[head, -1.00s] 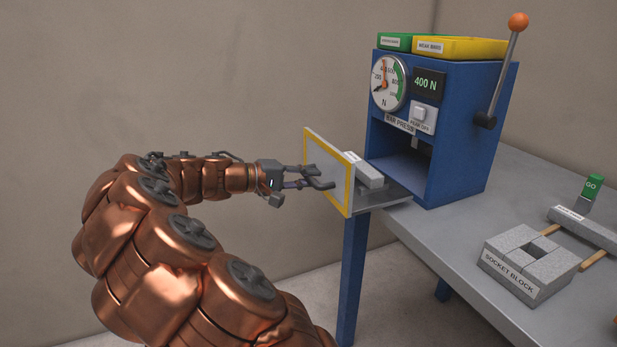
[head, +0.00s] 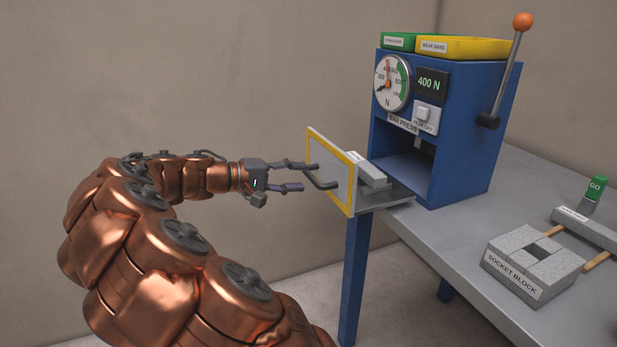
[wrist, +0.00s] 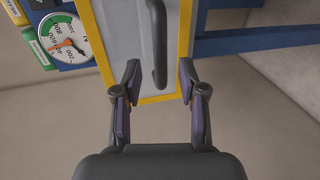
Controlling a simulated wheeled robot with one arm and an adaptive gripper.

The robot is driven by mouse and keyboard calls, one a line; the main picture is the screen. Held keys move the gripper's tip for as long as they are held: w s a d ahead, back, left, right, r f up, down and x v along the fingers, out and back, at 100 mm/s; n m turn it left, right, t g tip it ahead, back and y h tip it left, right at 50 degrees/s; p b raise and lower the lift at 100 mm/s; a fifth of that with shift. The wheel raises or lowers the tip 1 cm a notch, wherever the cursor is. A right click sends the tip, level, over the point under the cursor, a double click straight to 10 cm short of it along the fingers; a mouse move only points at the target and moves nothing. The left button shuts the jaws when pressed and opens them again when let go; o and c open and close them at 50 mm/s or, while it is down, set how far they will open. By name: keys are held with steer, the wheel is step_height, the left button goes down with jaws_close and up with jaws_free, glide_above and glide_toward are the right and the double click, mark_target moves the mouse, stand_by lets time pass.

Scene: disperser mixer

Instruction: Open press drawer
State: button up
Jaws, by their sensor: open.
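The blue bar press (head: 455,125) stands at the back of the bench. Its drawer is pulled out to the left, and the yellow-edged grey front panel (head: 348,200) stands clear of the press body. A grey bar (head: 368,170) lies in the drawer behind the panel. The dark handle (head: 323,182) is on the panel's outer face and also shows in the wrist view (wrist: 155,45). My gripper (head: 296,176) is open and empty, just left of the handle and apart from it. In the wrist view the handle lies ahead of the spread fingers (wrist: 157,85).
A grey socket block (head: 530,262) and a green GO piece (head: 597,188) rest on the bench (head: 450,240) at right. Green (head: 399,41) and yellow (head: 460,47) trays sit on the press. An orange-knobbed lever (head: 510,70) rises at its right.

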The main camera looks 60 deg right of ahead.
steer(key=v, duration=0.8)
steer(key=shift+s+d, duration=0.1)
steer(key=s+a+f+n+t+y, duration=0.2)
steer(key=s+a+f+y, duration=0.3)
steer(key=a, duration=0.6)
steer(key=s+a+f+n+t+y, duration=0.2)
steer(key=s+a+f+n+y, duration=0.15)
steer(key=s+a+f, duration=0.55)
steer(key=s+a+f+n+t+y, duration=0.15)
steer(key=s+a+f+y, duration=0.35)
steer(key=a, duration=0.7)
step_height(320, 180, up, 24)
steer(key=s+t+p, duration=0.1)
steer(key=p, duration=2.1)
steer(key=shift+s+a+f, duration=0.25)
steer(key=shift+d+t+h, duration=0.1)
steer(key=shift+t+h, duration=0.15)
